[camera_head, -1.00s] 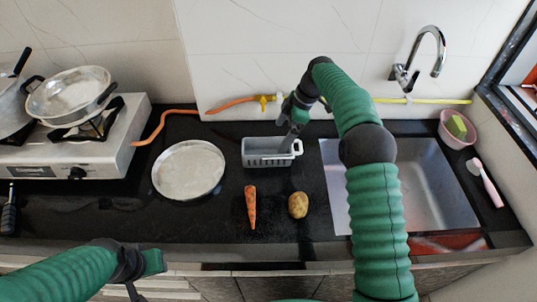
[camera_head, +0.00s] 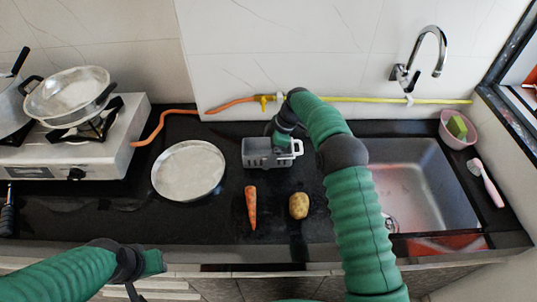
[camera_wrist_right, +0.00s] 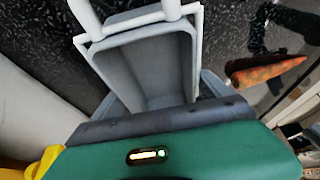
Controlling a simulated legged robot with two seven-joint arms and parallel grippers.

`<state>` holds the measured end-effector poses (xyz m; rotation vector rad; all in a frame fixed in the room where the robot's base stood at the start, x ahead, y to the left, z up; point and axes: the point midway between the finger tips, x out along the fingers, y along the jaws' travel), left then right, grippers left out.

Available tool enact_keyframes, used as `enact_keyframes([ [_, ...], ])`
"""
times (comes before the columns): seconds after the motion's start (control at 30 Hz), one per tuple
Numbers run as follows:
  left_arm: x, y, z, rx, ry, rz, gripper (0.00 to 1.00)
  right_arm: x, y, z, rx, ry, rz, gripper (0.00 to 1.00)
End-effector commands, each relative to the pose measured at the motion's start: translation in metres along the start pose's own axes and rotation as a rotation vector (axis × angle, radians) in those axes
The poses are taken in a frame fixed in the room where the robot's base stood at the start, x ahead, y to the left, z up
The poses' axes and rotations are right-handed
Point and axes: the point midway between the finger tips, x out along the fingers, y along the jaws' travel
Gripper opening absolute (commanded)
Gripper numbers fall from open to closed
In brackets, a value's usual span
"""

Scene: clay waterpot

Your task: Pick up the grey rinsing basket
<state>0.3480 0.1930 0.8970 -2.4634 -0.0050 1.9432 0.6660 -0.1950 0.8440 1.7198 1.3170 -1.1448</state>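The grey rinsing basket (camera_head: 258,158) stands on the dark counter between the round plate and the sink, its white handle at the right end. My right gripper (camera_head: 283,138) is over the basket, reaching down at its back right part; its fingertips are hidden in the head view. The right wrist view shows the empty inside of the basket (camera_wrist_right: 150,70) and its white handle close up. Grey finger parts show apart at either side of it, so the right gripper (camera_wrist_right: 160,100) looks open. My left gripper (camera_head: 152,262) is low at the left front, its fingers unclear.
A carrot (camera_head: 251,207) and a potato (camera_head: 298,205) lie in front of the basket. A round metal plate (camera_head: 188,170) is to its left. The sink (camera_head: 425,180) is on the right. A gas hose (camera_head: 235,104) runs along the wall behind.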

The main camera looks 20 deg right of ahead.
Motion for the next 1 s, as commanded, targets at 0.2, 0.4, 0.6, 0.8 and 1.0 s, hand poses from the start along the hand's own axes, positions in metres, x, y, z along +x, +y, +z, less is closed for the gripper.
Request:
enact_keyframes([
  [0.2,0.0,0.0,0.0,0.0,0.0,0.0,0.36,0.001,0.0,0.0,0.001,0.0,-0.001,0.57],
  [0.4,0.0,0.0,0.0,0.0,0.0,0.0,0.36,0.001,0.0,0.001,0.001,-0.001,-0.001,0.31],
  [0.6,0.0,0.0,0.0,0.0,0.0,0.0,0.36,0.001,0.001,0.001,0.001,-0.001,-0.001,0.27],
  [0.8,0.0,0.0,0.0,0.0,0.0,0.0,0.36,-0.021,0.001,-0.009,-0.002,0.001,0.002,0.27],
  [1.0,-0.002,0.0,-0.001,0.0,0.0,0.0,0.36,-0.068,0.001,-0.028,-0.001,0.001,0.003,0.27],
])
